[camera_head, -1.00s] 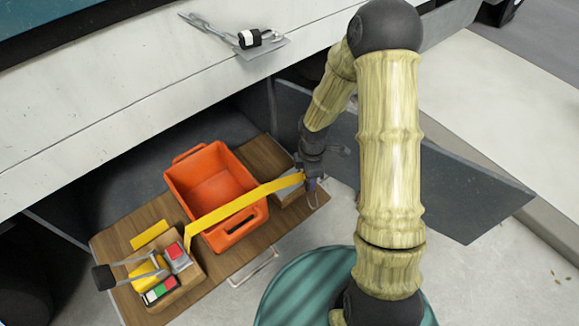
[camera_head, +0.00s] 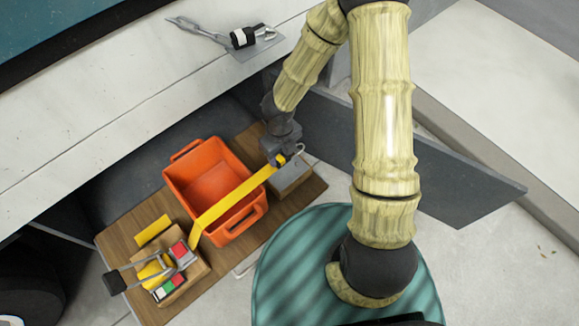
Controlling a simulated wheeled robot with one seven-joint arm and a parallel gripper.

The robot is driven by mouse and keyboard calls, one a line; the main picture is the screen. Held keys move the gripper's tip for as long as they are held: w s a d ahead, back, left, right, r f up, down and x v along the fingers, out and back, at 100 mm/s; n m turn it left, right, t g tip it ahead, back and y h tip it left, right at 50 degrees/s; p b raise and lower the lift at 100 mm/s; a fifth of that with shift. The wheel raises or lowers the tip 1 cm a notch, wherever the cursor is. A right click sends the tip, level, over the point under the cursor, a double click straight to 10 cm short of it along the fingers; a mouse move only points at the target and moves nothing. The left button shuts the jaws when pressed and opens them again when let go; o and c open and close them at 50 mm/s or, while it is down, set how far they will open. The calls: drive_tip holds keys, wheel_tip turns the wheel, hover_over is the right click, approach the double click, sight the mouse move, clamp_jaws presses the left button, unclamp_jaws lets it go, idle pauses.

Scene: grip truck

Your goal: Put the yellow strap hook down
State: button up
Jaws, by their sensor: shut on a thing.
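My gripper (camera_head: 280,158) is shut on the end of the yellow strap, at the right side of the wooden board. The metal strap hook (camera_head: 299,150) shows as a small grey curve beside the fingers. The yellow strap (camera_head: 232,198) runs from my gripper down to the left, across the orange crate, to the ratchet (camera_head: 155,268) at the front left. My gripper is close to a grey-topped box (camera_head: 290,177); I cannot tell whether it touches it.
The open orange crate (camera_head: 184,190) stands on the wooden board (camera_head: 122,230). A cardboard box (camera_head: 199,268) with red, green and white items sits at the front left. A pale truck side (camera_head: 110,105) rises behind, with a metal latch (camera_head: 242,38). A dark panel (camera_head: 420,165) stands at right.

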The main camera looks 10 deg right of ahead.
drive_tip(key=shift+f, duration=0.1)
wheel_tip(320, 180, down, 5)
drive_tip(key=b, duration=0.3)
drive_tip(key=shift+w, duration=0.1)
drive_tip(key=shift+a+f, duration=0.1)
drive_tip(key=shift+f, duration=0.05)
drive_tip(key=f+b, duration=0.1)
drive_tip(key=f, duration=0.1)
drive_tip(key=f+b, duration=0.1)
drive_tip(key=f, duration=0.1)
drive_tip(key=shift+d+f+b, duration=0.2)
drive_tip(key=shift+f+b, duration=0.15)
drive_tip(key=shift+b, duration=0.05)
drive_tip(key=shift+r, duration=0.1)
